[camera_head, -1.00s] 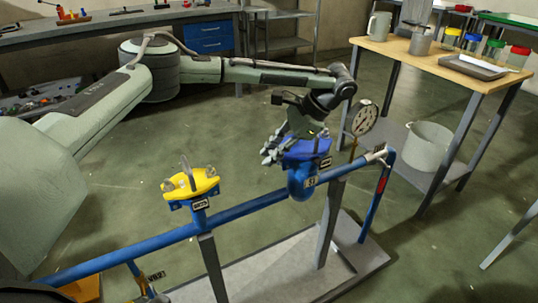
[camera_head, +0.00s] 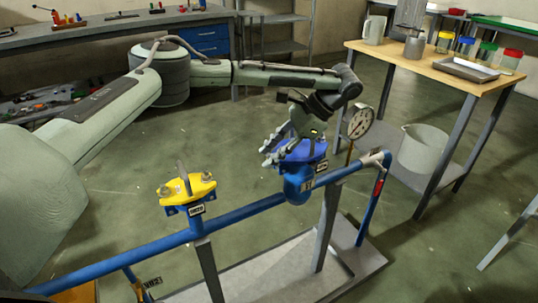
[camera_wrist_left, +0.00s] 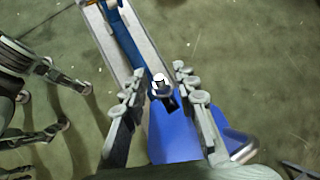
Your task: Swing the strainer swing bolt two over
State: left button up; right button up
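A blue-capped fitting (camera_head: 301,186) stands on the blue pipe; its label is too small to read. A yellow-capped fitting (camera_head: 187,190) with upright bolts sits further left on the pipe. My left gripper (camera_head: 268,152) is at the blue cap, its fingers apart. In the wrist view, the open left gripper (camera_wrist_left: 153,72) has its fingers either side of a small bolt with a pale, round end (camera_wrist_left: 159,82) at the blue cap's (camera_wrist_left: 175,135) edge. I see no contact. Jointed fingers at the left edge, apart and empty, look like my right gripper (camera_wrist_left: 75,107).
The blue pipe (camera_head: 250,208) runs over a grey skid (camera_head: 265,280). A wooden-topped table (camera_head: 420,57) with jars and a tray stands at right, a bucket (camera_head: 423,148) below it. The floor behind the pipe is clear.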

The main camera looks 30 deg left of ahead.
pick_arm(q)
jog(key=v, duration=1.1)
